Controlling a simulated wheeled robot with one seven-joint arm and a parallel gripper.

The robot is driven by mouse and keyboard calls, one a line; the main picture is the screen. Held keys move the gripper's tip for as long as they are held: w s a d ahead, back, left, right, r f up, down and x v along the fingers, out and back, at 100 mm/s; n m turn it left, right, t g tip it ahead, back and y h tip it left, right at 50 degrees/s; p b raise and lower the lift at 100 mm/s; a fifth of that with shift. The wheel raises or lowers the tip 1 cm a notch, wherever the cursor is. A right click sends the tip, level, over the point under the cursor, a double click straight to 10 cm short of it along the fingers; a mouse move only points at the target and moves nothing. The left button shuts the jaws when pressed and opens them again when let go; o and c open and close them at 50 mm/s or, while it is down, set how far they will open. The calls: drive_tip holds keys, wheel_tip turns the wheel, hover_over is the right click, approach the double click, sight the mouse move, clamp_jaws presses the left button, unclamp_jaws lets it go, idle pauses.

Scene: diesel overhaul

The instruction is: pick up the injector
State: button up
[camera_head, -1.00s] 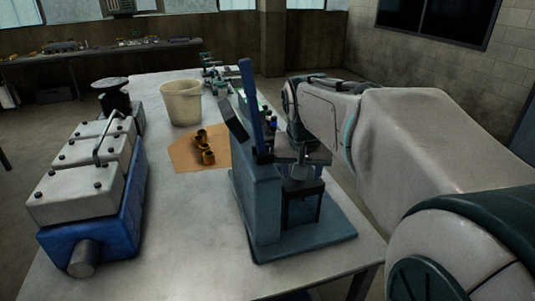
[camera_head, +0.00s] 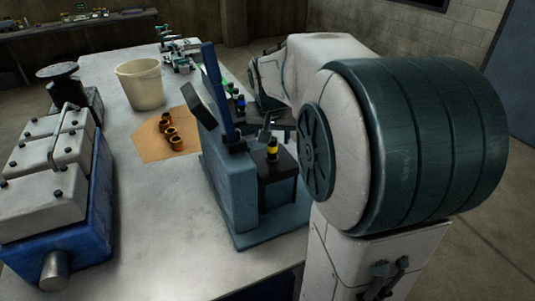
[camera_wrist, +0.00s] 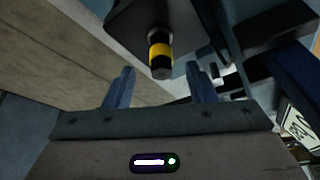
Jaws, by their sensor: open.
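The injector (camera_head: 271,150), dark with a yellow band, stands upright on the black block of the blue test stand (camera_head: 228,185) in the head view. It also shows in the wrist view (camera_wrist: 160,54), at top centre, its dark end toward my gripper. My gripper (camera_wrist: 162,88) is open, with its two blue-grey fingers apart and nothing between them. The injector's end lies just beyond the fingertips, roughly centred between them, apart from both. In the head view my arm reaches behind the stand, and the fingers are hard to make out.
The stand's blue lever (camera_head: 217,95) rises close to my arm. Several colour-banded parts stand behind it. Brass rings (camera_head: 172,137) lie on a tan sheet (camera_head: 150,148), near a cream bucket (camera_head: 140,84). A blue-and-white engine block (camera_head: 50,185) fills the table's left side.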

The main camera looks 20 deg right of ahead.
sight(272, 148)
drive_tip(key=shift+p+x, duration=0.65)
drive_tip(key=shift+x, duration=2.7)
drive_tip(key=shift+w, duration=0.1)
clamp_jaws()
